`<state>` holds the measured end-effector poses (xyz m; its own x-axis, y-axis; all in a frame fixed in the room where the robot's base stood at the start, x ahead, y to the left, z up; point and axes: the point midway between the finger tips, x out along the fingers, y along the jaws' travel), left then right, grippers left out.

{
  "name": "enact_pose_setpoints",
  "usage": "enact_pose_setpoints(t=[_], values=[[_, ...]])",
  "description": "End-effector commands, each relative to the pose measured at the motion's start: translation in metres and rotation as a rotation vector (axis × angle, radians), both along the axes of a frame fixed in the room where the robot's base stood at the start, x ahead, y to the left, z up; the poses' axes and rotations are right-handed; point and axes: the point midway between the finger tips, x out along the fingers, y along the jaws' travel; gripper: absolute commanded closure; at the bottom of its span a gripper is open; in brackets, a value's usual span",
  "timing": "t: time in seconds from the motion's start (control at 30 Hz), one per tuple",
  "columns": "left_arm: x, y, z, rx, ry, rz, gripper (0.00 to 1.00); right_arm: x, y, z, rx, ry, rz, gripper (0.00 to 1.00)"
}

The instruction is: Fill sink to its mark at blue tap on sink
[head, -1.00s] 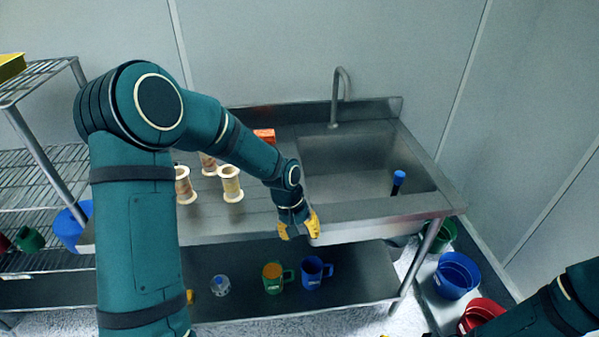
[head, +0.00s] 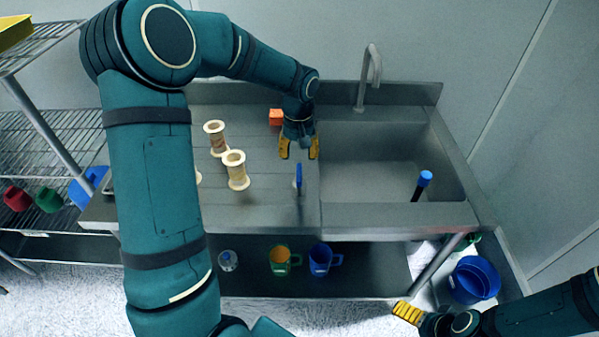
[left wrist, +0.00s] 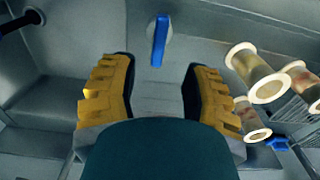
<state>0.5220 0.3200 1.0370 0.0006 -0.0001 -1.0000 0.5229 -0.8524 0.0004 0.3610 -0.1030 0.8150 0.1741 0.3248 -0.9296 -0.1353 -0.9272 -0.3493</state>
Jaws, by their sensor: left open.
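The steel sink (head: 345,165) is a basin in the right part of the counter, and I see no water or mark in it. A grey gooseneck spout (head: 375,68) rises behind it. A blue tap lever (head: 298,178) stands on the counter left of the basin; it also shows in the left wrist view (left wrist: 159,42), on a pale round base. My left gripper (head: 298,150) is open and empty, just behind the lever in the head view. In the left wrist view the lever lies ahead, between the yellow fingers (left wrist: 158,85), apart from both. My right gripper (head: 408,312) is low at right; its jaws are unclear.
A dark stick with a blue top (head: 424,180) stands in the basin. Cream spools (head: 236,170) and an orange block (head: 276,117) are on the counter. Green (head: 279,262) and blue (head: 319,260) mugs stand on the lower shelf. A blue bucket (head: 473,280) is at right.

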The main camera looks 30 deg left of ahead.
Motion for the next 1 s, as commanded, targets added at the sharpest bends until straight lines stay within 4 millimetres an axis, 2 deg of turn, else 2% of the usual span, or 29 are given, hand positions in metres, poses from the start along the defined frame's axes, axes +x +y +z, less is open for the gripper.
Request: enact_pose_setpoints(t=[0.03,0.2,0.4,0.6,0.83,0.87,1.0], values=[[-0.001,0.0,-0.013,0.0,0.004,0.0,0.53,-0.001,0.0,-0.002,0.0,0.001,0.0,0.0],[0.0,0.0,-0.044,-0.001,0.003,-0.001,0.53,-0.002,0.0,-0.006,0.001,0.004,0.004,0.0],[0.0,0.0,-0.069,0.0,0.002,-0.001,0.53,-0.003,0.001,-0.008,0.002,0.006,0.006,0.0],[0.0,0.0,-0.078,-0.001,-0.001,0.0,0.53,-0.003,0.001,-0.009,0.002,0.007,0.006,0.0],[0.0,0.0,-0.078,0.0,0.0,0.0,0.53,-0.003,0.001,-0.009,0.002,0.006,0.006,0.0],[0.0,0.0,-0.078,0.0,0.0,0.0,0.5,-0.003,0.001,-0.009,0.002,0.006,0.006,0.0],[0.0,0.0,-0.078,0.0,0.0,0.0,0.99,-0.003,0.001,-0.009,0.002,0.006,0.006,0.0]])
